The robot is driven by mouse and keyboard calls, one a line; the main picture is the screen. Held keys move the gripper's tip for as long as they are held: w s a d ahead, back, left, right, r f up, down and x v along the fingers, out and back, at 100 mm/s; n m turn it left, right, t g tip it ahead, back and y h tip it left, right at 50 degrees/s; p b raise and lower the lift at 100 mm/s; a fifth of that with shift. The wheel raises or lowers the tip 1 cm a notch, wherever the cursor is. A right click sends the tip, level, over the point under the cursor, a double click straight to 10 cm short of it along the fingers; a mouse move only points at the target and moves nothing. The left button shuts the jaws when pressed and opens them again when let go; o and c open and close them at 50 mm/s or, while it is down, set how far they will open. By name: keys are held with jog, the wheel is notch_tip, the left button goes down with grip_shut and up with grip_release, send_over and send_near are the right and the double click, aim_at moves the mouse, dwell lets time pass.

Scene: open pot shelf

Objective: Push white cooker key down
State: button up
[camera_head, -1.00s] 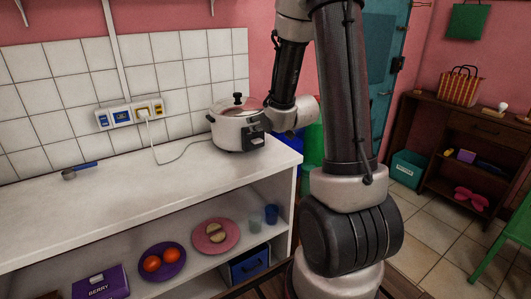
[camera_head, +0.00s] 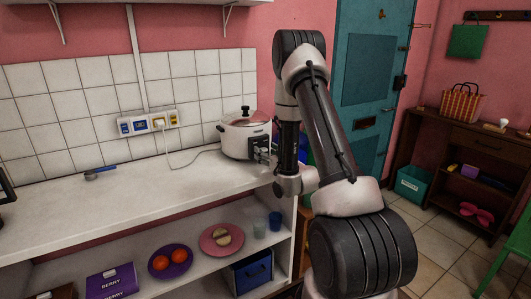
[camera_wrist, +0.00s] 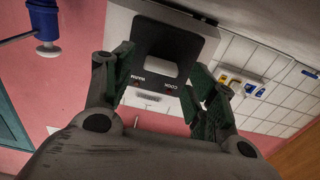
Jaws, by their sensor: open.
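The white cooker (camera_head: 238,140), with a dark lid knob, stands upright at the right end of the white counter. My gripper (camera_head: 264,155) is at its right front side, close to its dark control panel. In the wrist view, the panel (camera_wrist: 186,35) shows upside down, with COOK and WARM lettering. My gripper (camera_wrist: 162,68) is open and holds nothing. I cannot tell whether a finger touches the key, or whether the key is up or down.
A cord runs from the cooker to the wall sockets (camera_head: 148,122). Below are a purple plate (camera_head: 184,270) with red fruit, a pink plate (camera_head: 207,246) and cups. The counter's middle is clear.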

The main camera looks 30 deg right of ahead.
jog(key=shift+w, duration=0.6)
jog(key=shift+c, duration=0.5)
grip_shut()
jog(key=shift+f, duration=1.05)
jog(key=shift+o, duration=0.5)
grip_release()
jog(key=s, duration=0.7)
jog(key=shift+s, duration=0.25)
